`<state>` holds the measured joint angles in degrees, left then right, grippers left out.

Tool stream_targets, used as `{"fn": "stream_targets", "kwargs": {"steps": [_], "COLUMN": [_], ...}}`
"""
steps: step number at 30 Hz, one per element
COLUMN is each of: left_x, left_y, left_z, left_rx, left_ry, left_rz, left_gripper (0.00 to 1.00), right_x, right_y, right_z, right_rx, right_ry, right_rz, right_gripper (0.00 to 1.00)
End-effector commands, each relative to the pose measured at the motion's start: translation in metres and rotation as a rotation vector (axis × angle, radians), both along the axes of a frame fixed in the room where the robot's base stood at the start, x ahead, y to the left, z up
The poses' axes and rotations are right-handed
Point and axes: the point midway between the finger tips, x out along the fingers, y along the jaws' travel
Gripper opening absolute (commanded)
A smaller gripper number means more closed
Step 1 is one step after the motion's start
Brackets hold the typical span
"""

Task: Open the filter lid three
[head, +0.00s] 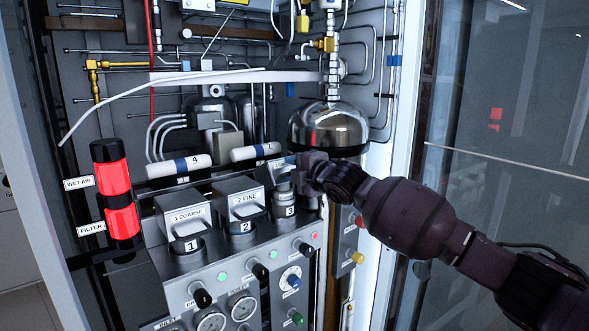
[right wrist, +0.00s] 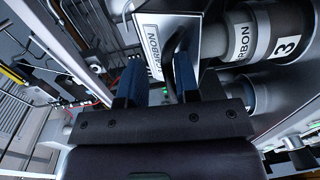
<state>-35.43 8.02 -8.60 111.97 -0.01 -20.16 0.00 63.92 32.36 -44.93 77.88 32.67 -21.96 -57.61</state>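Filter lid three (head: 280,166) is at the right end of the row of filters, above the cup marked 3 (head: 290,211). Its plate sits higher than the other two lids, and a grey cylinder (head: 284,187) shows below it, so it looks raised. My right gripper (head: 298,164) is at the right side of this lid. In the right wrist view, the lid's white label plate (right wrist: 155,38) and dark handle (right wrist: 172,50) are at the fingers. The two blue fingers (right wrist: 158,80) stand apart, with the handle seemingly between them; contact is unclear. My left gripper is not in view.
Lids one (head: 183,213) and two (head: 244,201) stand to the left, both down. A shiny metal dome (head: 328,126) is just behind my right gripper. Knobs and gauges cover the panel front (head: 235,280). A glass door (head: 500,120) stands at right.

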Motion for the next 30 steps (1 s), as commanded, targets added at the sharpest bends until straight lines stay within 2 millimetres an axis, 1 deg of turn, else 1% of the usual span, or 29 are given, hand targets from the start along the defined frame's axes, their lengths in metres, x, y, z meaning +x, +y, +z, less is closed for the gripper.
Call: {"fn": "stream_targets", "kwargs": {"steps": [1, 5, 11, 17, 24, 30], "left_x": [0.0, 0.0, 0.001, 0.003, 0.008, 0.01], "left_y": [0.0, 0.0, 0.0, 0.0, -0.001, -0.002], "left_z": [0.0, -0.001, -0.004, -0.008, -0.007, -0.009], "left_rx": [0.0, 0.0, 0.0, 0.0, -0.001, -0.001], "left_ry": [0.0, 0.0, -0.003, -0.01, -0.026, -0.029], "left_rz": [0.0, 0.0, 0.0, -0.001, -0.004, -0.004], "left_gripper": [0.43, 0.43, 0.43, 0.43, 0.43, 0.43], "right_x": [0.0, -0.002, -0.014, -0.038, -0.067, -0.084], "right_y": [0.001, -0.001, -0.011, -0.028, -0.049, -0.061], "right_z": [-0.004, -0.005, -0.004, 0.0, 0.004, 0.007], "right_rx": [-0.003, -0.003, -0.004, -0.001, -0.002, 0.0], "right_ry": [0.008, 0.008, 0.006, 0.002, -0.001, -0.001], "right_rz": [-0.001, 0.0, 0.0, 0.0, -0.001, -0.001], "right_gripper": [0.34, 0.34, 0.34, 0.34, 0.34, 0.34]}}
